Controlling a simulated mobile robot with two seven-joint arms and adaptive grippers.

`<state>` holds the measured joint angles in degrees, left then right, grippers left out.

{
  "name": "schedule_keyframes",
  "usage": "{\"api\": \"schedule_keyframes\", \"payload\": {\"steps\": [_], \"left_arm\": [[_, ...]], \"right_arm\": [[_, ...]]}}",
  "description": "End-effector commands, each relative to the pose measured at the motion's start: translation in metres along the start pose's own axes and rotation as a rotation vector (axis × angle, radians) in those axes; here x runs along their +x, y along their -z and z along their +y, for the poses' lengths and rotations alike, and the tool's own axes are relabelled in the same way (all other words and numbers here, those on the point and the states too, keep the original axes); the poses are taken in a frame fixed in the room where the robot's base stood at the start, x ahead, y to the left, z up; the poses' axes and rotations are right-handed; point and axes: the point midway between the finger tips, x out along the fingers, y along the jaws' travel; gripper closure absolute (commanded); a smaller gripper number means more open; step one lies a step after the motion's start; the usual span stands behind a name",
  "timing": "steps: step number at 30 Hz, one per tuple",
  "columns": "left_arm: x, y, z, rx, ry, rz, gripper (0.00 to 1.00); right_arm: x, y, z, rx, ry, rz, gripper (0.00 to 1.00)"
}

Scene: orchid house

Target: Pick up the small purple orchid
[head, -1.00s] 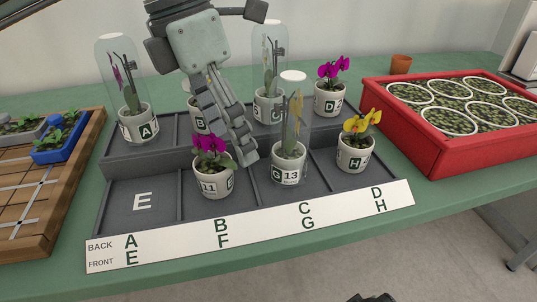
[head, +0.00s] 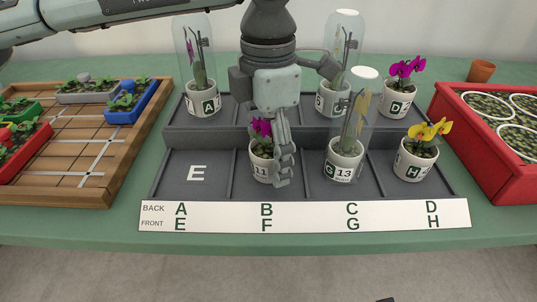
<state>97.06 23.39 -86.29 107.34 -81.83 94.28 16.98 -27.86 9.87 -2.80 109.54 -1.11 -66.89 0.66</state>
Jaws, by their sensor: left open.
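My left gripper (head: 283,172) comes down from above, fingers pointing down, at the right side of that pot. It is open, and its fingers cover part of the pot and plant. I cannot tell whether they touch the pot. Another purple orchid (head: 404,70) stands in a pot marked D (head: 396,106) in the back row at the right. My right gripper is not in view.
Clear domes cover the plants in pot A (head: 203,101), pot G (head: 343,166) and a back pot (head: 333,101). A yellow orchid (head: 427,132) stands in compartment H. A red crate (head: 467,150) stands right, a wooden tray (head: 75,192) left. Compartment E is empty.

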Motion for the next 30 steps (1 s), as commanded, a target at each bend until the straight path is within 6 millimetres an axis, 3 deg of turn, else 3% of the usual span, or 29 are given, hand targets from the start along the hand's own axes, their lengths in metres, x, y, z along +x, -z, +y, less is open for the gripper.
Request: {"api": "schedule_keyframes", "payload": {"steps": [4, 18, 30], "left_arm": [[-0.0001, -0.0001, 0.0001, 0.0, 0.0, 0.0, 0.27], [-0.0005, -0.0003, 0.0, 0.0, 0.0, -0.001, 0.85], [-0.0096, -0.0011, 0.0007, 0.0, -0.002, -0.003, 0.85]], "right_arm": [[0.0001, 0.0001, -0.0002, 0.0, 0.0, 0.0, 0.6], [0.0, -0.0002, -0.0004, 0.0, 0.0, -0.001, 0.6], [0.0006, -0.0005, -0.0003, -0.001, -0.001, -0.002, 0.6]]}}
